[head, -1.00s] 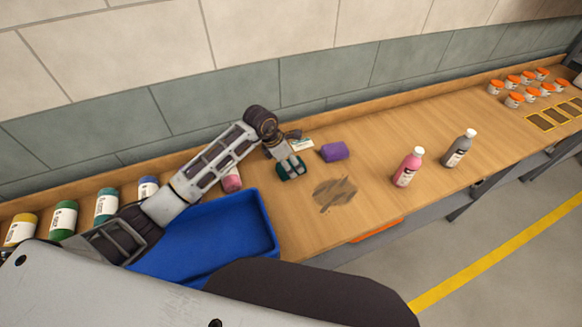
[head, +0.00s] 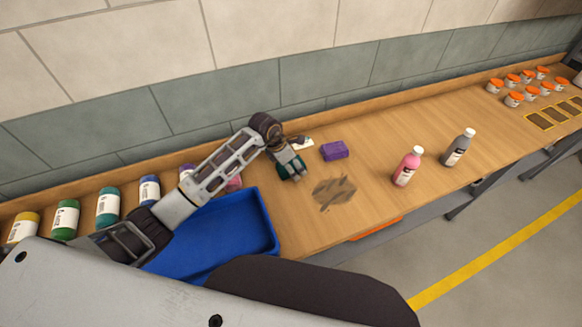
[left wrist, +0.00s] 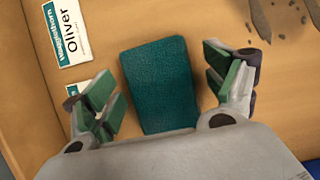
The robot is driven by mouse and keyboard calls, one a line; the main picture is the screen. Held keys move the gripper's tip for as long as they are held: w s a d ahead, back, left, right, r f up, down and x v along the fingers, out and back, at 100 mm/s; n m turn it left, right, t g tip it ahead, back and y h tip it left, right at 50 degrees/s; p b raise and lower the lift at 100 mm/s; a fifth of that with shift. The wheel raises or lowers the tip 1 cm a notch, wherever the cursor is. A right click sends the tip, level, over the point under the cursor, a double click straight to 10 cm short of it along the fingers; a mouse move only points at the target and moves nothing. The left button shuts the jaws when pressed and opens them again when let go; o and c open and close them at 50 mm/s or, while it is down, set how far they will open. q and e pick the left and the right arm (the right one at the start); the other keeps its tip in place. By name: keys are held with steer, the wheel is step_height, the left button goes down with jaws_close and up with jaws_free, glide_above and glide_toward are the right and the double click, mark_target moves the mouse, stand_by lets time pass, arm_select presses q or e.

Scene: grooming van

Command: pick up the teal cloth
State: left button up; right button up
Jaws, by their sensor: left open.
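The teal cloth (left wrist: 158,85) lies on the wooden bench as a folded block, between the two fingers in the left wrist view. In the head view only a bit of teal (head: 284,167) shows, mostly hidden behind my left gripper. My left gripper (left wrist: 166,97) is open, with one green-padded finger on each side of the cloth and a visible gap to each. It points down at the cloth in the head view (head: 293,175). My right gripper is not in view.
A purple block (head: 334,150) lies right of the gripper, near a dark stain (head: 334,192). A blue tray (head: 228,229) stands left. Name cards (left wrist: 66,37) lie beside the cloth. Pink (head: 407,166) and grey (head: 459,147) bottles stand farther right. Several bottles line the left.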

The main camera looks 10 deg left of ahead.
arm_select(q)
steer(key=shift+f, duration=0.25)
stand_by(0.5)
steer(key=shift+s, duration=0.15)
steer(key=c, duration=1.1)
